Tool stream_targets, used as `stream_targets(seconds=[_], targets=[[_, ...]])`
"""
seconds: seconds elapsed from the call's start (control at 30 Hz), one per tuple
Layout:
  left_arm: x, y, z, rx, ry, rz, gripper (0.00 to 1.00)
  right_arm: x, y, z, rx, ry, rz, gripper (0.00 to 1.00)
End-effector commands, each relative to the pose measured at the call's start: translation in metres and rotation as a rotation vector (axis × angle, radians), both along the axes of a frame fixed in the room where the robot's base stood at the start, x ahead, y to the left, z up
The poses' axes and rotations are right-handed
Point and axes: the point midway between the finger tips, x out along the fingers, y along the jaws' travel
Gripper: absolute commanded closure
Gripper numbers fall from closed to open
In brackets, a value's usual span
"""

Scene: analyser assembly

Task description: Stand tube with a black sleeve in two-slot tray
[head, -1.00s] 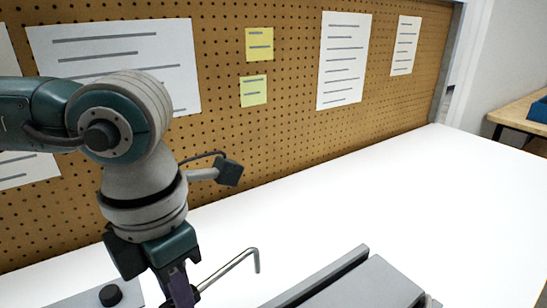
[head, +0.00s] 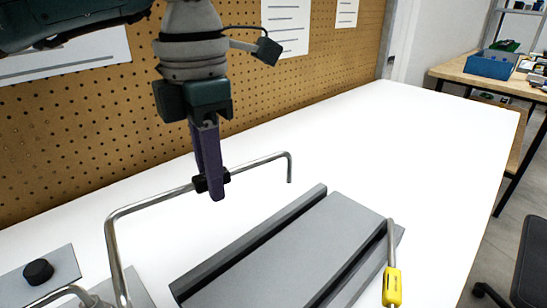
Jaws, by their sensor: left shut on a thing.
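The tube with a black sleeve (head: 262,160) is a thin bent metal rod with both ends turned down. My left gripper (head: 213,188) is shut on it at the black sleeve (head: 203,184), with the fingers pointing down. The tube is beyond and to the left of the grey two-slot tray (head: 290,250) in the picture. The tray has a long dark groove along its left side and another along its right side. The tube's near left end runs down to the bottom edge, and its lower tip is hard to make out. My right gripper is out of view.
A tube with a yellow sleeve (head: 392,287) is at the tray's right side. A grey plate with a black knob (head: 38,271) and another bent tube (head: 70,292) are at the lower left. A pegboard (head: 330,65) stands behind. The white table (head: 430,150) is clear at the right.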

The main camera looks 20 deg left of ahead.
Motion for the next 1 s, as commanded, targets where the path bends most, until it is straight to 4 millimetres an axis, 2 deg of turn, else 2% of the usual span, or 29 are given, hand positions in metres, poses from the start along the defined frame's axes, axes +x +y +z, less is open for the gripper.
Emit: stream_targets(seconds=[0.03,0.5,0.8,1.0], targets=[[0.008,-0.002,-0.006,-0.001,-0.003,-0.019,1.00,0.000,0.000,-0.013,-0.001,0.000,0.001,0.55],[0.067,-0.016,-0.004,0.000,-0.002,-0.216,1.00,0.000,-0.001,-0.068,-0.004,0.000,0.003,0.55],[0.091,-0.021,-0.002,0.002,-0.001,-0.298,1.00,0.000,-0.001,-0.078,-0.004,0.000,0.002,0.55],[0.090,-0.019,-0.033,0.000,0.002,-0.297,1.00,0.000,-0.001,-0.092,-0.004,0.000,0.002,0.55]])
